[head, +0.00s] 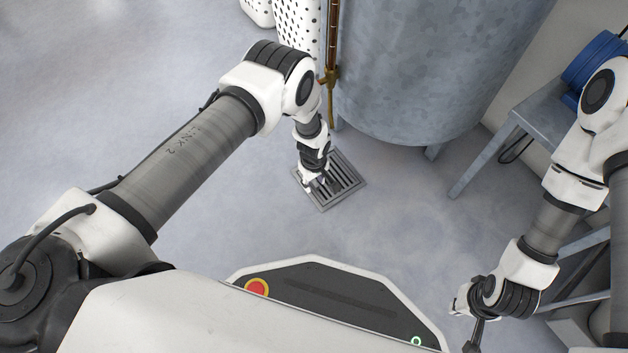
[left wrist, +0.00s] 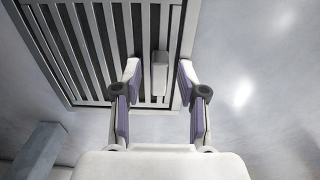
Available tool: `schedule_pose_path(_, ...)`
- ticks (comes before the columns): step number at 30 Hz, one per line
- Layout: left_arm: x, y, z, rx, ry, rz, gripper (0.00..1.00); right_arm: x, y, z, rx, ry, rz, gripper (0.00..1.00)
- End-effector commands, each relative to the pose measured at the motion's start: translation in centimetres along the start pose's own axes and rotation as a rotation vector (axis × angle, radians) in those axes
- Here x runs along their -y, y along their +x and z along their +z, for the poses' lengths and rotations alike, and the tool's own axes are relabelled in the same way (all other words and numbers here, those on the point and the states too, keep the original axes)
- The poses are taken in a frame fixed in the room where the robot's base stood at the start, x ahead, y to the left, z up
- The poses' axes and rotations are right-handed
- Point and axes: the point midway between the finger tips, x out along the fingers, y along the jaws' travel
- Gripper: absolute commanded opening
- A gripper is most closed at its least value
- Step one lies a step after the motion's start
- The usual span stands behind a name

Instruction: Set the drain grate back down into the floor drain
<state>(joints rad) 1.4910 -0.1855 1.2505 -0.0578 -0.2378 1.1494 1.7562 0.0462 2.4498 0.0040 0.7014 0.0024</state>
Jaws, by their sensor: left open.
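The slatted grey metal drain grate (head: 346,184) lies at the floor drain, inside a square metal frame (head: 328,208), in the head view. It fills the upper left of the left wrist view (left wrist: 88,45). From the pictures I cannot tell whether it sits fully flush. My left gripper (head: 313,184) is low over the grate's left part. In the left wrist view its open fingers (left wrist: 159,68) stand on either side of a small light upright block (left wrist: 160,72) on the grate, with gaps on both sides. My right gripper (head: 468,306) is far right of the drain; its fingers are unclear.
A large galvanized tank (head: 430,65) on short legs stands just behind the drain, with a brass-coloured pipe (head: 332,75) beside it. A white perforated basket (head: 297,25) is behind. A metal table (head: 520,115) stands at right. The floor left and in front of the drain is clear.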

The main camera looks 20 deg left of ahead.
Motion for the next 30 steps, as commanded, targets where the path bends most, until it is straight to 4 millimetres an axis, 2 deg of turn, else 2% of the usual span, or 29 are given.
schedule_pose_path(5, -0.1, -1.8, 0.0, -0.001, 0.000, 0.001, 0.41, 0.0, -1.4, 0.0, 0.001, -0.002, 0.000, 0.00)
schedule_pose_path(12, -0.1, -8.3, 0.0, -0.001, 0.001, 0.000, 0.41, 0.1, -5.0, 0.2, 0.006, -0.009, -0.001, 0.00)
schedule_pose_path(15, 0.0, -10.5, 0.0, -0.001, 0.000, 0.000, 0.41, 0.1, -6.0, 0.2, 0.008, -0.011, -0.001, 0.00)
schedule_pose_path(18, 0.0, -11.8, 0.0, 0.000, 0.000, 0.000, 0.41, 0.1, -6.6, 0.3, 0.008, -0.012, -0.001, 0.00)
schedule_pose_path(27, 0.1, -12.3, 0.0, 0.000, 0.002, 0.000, 0.41, 0.1, -6.6, 0.3, 0.008, -0.012, -0.001, 0.00)
schedule_pose_path(29, 0.9, -12.2, 0.0, -0.001, 0.019, -0.003, 0.41, 0.1, -6.6, 0.3, 0.008, -0.012, -0.001, 0.00)
schedule_pose_path(30, 2.0, -12.0, 0.1, -0.001, 0.045, -0.007, 0.41, 0.1, -6.6, 0.3, 0.008, -0.012, -0.001, 0.00)
